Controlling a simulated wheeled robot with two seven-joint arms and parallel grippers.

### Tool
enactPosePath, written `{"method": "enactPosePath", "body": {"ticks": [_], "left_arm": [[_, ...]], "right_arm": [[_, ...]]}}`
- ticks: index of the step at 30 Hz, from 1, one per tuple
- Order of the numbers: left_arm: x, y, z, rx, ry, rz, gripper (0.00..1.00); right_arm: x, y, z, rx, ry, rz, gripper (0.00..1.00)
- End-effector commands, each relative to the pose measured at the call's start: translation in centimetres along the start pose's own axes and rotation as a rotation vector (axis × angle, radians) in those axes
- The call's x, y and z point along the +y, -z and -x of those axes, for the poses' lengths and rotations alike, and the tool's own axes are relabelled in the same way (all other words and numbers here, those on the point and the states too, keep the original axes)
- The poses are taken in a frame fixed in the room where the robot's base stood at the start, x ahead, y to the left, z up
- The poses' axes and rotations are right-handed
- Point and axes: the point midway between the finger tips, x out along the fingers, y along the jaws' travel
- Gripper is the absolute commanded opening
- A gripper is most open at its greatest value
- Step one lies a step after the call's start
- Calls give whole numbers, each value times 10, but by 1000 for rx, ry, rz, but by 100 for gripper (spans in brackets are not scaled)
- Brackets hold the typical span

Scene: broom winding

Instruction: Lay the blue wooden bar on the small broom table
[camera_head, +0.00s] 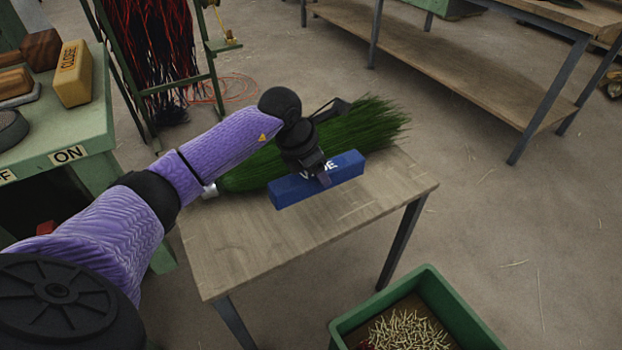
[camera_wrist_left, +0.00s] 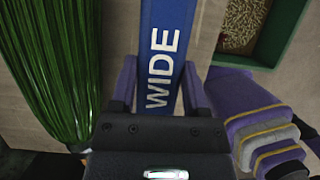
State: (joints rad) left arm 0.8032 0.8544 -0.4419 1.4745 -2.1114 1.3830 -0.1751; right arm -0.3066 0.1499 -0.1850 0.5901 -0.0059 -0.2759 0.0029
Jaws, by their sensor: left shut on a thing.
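The blue wooden bar (camera_head: 340,177) carries white lettering; in the left wrist view the bar (camera_wrist_left: 168,30) reads "WIDE". My left gripper (camera_head: 323,178) is shut on the bar near its middle, and its two fingers (camera_wrist_left: 158,88) show on either side of it. The bar is over the small broom table (camera_head: 240,250), in front of the green broom bristles; I cannot tell whether it touches the tabletop. The green broom head (camera_head: 250,172) lies along the back of the table and also shows in the left wrist view (camera_wrist_left: 50,60). My right gripper is not in view.
A green crate (camera_head: 345,325) with pale pellets stands on the floor at the table's front right. The front of the broom table is bare.

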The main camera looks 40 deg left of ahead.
Motion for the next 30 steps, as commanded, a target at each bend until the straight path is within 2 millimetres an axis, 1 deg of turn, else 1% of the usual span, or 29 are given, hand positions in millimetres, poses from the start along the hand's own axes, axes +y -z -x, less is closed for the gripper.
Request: {"method": "enactPosePath", "body": {"ticks": [1, 2, 6, 7, 13, 17, 18, 20, 21, 22, 23, 30], "left_arm": [[0, 6, -15, 3, 3, 1, 0], [0, 8, -19, 3, 3, 0, 0], [-1, 20, -48, 4, 4, -1, 0], [-1, 21, -52, 4, 4, -1, 0], [0, 20, -48, -1, 1, -3, 0], [0, 21, -51, 0, 2, -3, 0], [0, 21, -51, 0, 2, -3, 65], [0, 21, -50, 0, 2, -3, 78], [0, 21, -50, 0, 2, -3, 86], [0, 21, -50, 0, 2, -4, 92], [0, 20, -50, 0, 2, -4, 94], [-1, 20, -50, 0, 2, -4, 94]], "right_arm": [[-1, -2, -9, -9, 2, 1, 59], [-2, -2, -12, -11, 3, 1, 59], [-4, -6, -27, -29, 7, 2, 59], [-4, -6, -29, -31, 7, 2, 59], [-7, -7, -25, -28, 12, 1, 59], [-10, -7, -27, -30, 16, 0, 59], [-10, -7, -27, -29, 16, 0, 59], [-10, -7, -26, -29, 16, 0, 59], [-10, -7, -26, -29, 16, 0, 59], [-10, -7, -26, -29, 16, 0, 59], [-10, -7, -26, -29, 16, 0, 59], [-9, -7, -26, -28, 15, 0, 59]]}}
